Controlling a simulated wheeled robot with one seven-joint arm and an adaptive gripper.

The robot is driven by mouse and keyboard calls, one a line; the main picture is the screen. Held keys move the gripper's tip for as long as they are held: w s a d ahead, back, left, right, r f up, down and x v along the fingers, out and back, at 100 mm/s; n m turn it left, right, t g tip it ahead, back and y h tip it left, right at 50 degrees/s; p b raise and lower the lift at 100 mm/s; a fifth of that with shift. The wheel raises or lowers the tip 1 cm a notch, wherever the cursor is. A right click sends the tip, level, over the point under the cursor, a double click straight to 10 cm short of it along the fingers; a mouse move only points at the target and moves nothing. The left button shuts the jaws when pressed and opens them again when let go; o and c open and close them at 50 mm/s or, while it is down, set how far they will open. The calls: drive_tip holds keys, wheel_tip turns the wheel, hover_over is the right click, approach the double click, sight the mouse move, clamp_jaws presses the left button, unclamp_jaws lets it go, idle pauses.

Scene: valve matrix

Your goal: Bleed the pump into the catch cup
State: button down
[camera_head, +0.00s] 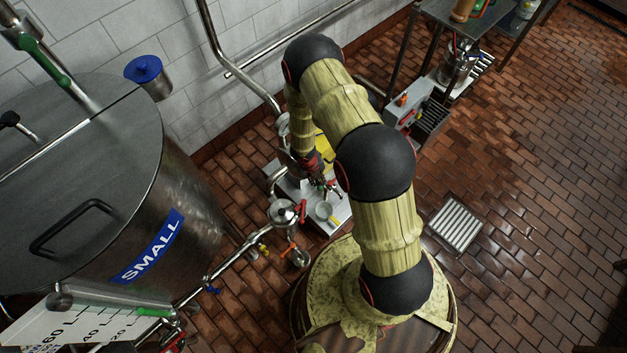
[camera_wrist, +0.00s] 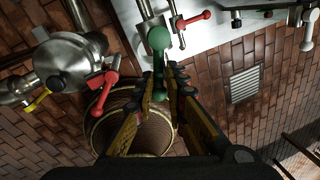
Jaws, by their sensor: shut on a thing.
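In the wrist view, a green lever handle (camera_wrist: 158,40) with a rounded end stands between the fingers of my gripper (camera_wrist: 160,85), which is shut on it. In the head view my gripper (camera_head: 328,186) is low over a pale metal plinth (camera_head: 338,222), partly hidden by my arm. A small round grey cup (camera_head: 324,210) with a yellow handle sits on the plinth just below my gripper. A round steel body (camera_wrist: 68,60) with a red lever (camera_wrist: 103,90) and a yellow lever (camera_wrist: 37,100) is at the left in the wrist view. I cannot tell which body is the pump.
More red levers (camera_wrist: 193,20) stand close right of my gripper. A large steel tank (camera_head: 150,190) marked SMALL fills the left of the head view. A grey unit (camera_head: 405,112) stands beyond my arm. Open brick floor with a drain grate (camera_head: 456,223) lies right.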

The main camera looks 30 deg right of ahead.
drive_tip(key=shift+s+d+f+n+t+b, duration=0.2)
drive_tip(key=shift+d+n, duration=0.25)
drive_tip(key=shift+n, duration=0.4)
drive_tip(key=shift+w+d+r+n+t+b, duration=0.1)
drive_tip(key=shift+d+n+b, duration=0.25)
drive_tip(key=shift+n, duration=0.5)
drive_tip(key=shift+d, duration=0.1)
drive_tip(key=c, duration=1.9)
unclamp_jaws()
drive_tip(key=shift+w+r, duration=0.2)
drive_tip(key=shift+r, duration=0.45)
drive_tip(key=r, duration=0.3)
drive_tip(key=a+r, duration=0.1)
drive_tip(key=r, duration=0.3)
drive_tip(key=s+a+r, duration=0.1)
drive_tip(key=r, duration=0.2)
drive_tip(key=shift+a+r, duration=0.1)
drive_tip(key=shift+r, duration=0.2)
